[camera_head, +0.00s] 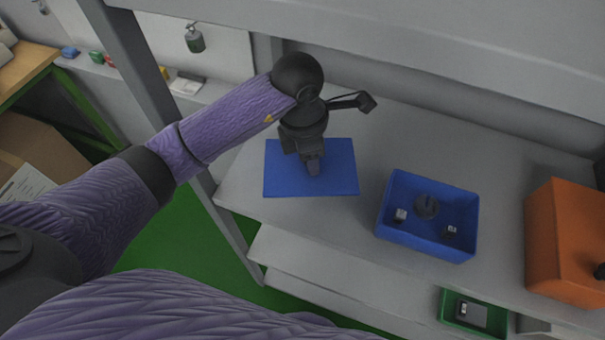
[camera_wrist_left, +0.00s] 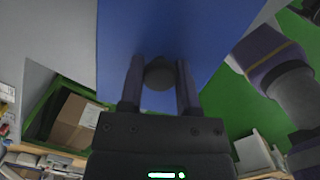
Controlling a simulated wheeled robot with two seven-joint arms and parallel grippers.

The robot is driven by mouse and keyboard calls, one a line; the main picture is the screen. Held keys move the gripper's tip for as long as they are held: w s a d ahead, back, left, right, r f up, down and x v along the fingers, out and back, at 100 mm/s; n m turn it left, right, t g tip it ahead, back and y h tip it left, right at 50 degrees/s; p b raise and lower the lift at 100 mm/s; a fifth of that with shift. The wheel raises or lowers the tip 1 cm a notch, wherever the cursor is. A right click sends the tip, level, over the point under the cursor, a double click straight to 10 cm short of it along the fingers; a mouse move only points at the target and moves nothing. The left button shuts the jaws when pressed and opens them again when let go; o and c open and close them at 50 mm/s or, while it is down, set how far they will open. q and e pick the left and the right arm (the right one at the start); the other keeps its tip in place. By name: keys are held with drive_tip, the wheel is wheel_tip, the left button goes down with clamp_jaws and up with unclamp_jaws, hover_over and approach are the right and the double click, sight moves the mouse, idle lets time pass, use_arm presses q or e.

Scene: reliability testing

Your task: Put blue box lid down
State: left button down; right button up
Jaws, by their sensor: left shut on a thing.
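The blue box lid (camera_head: 340,182) is a flat blue panel at the left end of the grey shelf, left of the open blue box. My left gripper (camera_head: 314,168) is over the lid and shut on its dark round knob. In the left wrist view the knob (camera_wrist_left: 159,74) sits between the two fingers, with the blue underside or face of the lid (camera_wrist_left: 215,25) behind it. I cannot tell whether the lid touches the shelf. The blue box (camera_head: 457,251) stands open with a dark round part and two small grey pieces inside. My right gripper is not in view.
The grey shelf (camera_head: 400,135) has bare room behind and between lid and box. An orange box (camera_head: 567,240) stands at the right. A green tray (camera_head: 452,312) is on a lower level. A shelf post (camera_head: 140,75) rises beside my left arm.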

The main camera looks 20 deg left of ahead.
use_arm(q)
wheel_tip(320, 180, down, 6)
drive_tip(key=shift+r+b, duration=0.1)
drive_tip(key=shift+b, duration=0.45)
drive_tip(key=c, duration=0.7)
unclamp_jaws()
drive_tip(key=shift+c, duration=0.2)
drive_tip(key=o, duration=0.4)
